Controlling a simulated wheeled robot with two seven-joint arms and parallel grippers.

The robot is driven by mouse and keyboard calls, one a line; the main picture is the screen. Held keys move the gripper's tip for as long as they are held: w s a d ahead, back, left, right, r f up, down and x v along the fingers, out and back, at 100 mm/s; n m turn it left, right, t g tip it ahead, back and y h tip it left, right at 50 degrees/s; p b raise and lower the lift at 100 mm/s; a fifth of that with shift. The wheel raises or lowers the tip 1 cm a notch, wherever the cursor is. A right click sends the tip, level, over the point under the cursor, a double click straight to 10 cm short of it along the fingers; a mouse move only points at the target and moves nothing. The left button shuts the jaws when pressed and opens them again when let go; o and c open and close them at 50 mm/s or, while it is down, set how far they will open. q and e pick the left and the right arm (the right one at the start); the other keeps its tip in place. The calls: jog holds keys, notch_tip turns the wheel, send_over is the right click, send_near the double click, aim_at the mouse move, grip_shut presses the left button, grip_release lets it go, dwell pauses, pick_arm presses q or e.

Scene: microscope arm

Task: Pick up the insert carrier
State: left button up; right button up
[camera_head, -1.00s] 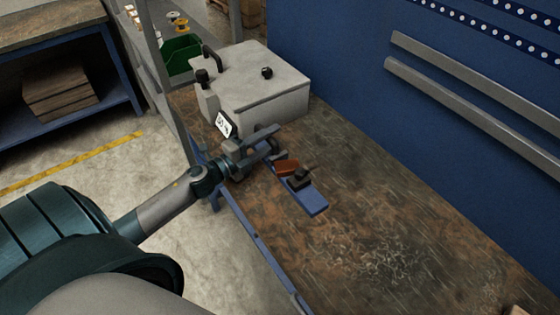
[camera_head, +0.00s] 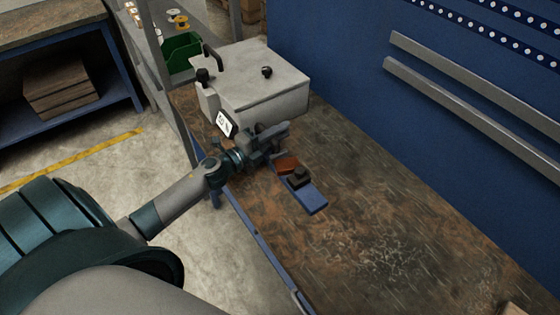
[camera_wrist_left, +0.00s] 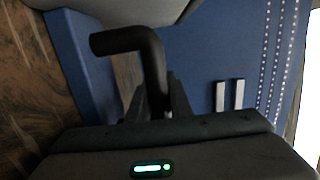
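A blue bar (camera_head: 312,201) lies flat on the workbench, with a black block (camera_head: 299,178) at its far end and a reddish-brown piece (camera_head: 286,165) beside that. I cannot tell for sure which of these is the insert carrier. My left gripper (camera_head: 277,138) is over the bench, just beyond the brown piece and in front of the grey box. Its fingers look apart in the left wrist view (camera_wrist_left: 158,98). A black bent bar (camera_wrist_left: 125,40) shows there, its lower end between or behind the fingers; I cannot tell if they touch. My right gripper is out of view.
The grey box (camera_head: 262,84) with black knobs and a white label stands at the bench's far end. A green bin (camera_head: 182,52) is behind it. A blue wall (camera_head: 400,110) with rails bounds the right side.

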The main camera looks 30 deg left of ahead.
pick_arm(q)
grip_shut()
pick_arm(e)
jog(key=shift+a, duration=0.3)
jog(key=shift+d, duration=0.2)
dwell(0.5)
pick_arm(q)
jog(key=shift+r, duration=0.1)
jog(key=shift+a, duration=0.1)
